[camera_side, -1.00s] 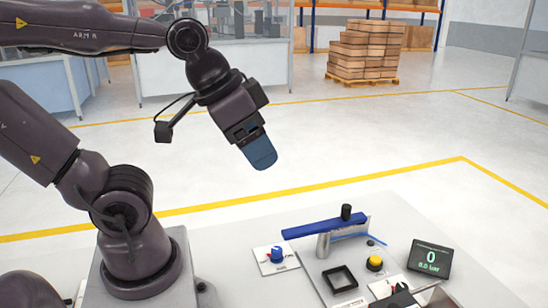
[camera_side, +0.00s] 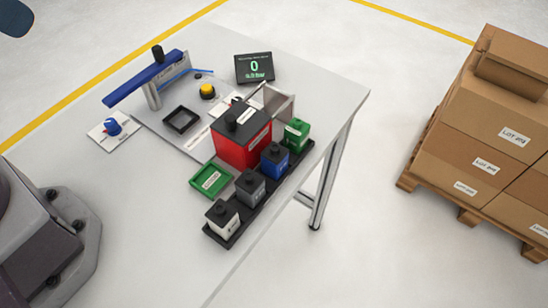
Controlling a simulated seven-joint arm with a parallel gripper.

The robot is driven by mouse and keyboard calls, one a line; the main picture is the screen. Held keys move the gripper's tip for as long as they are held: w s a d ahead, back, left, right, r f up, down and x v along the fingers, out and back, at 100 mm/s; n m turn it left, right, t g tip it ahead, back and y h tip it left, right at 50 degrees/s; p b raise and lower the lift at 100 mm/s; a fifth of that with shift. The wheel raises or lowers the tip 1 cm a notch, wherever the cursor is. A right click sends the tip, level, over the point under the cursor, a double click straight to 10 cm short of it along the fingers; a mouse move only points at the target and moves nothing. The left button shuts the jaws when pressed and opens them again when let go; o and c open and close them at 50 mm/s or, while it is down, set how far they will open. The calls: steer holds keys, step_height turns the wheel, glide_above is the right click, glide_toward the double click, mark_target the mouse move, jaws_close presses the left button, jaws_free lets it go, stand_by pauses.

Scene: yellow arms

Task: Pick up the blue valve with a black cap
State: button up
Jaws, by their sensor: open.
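The blue valve (camera_side: 277,165) is a small blue block with a black cap. It stands upright in a black rack (camera_side: 238,236) near the table's right edge, between a grey valve (camera_side: 251,190) and a green valve (camera_side: 298,134), just right of a red box. Only the dark blue fingertip end of my gripper (camera_side: 14,18) shows, cut off at the top left corner. It is open, far from the blue valve, with nothing seen in it.
A white valve (camera_side: 222,218) stands at the rack's near end. The red box (camera_side: 240,147) with a black knob and a green tray (camera_side: 211,180) sit beside the rack. A blue lever press (camera_side: 145,80), a yellow button (camera_side: 207,91) and a display (camera_side: 254,67) stand further back.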

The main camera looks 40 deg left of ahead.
steer(key=shift+o, duration=0.4)
steer(key=m+g, duration=0.6)
steer(key=m, duration=1.2)
glide_above(275, 147)
step_height(275, 147, down, 19)
step_height(275, 147, down, 12)
steer(key=shift+f, duration=0.15)
steer(key=c, duration=1)
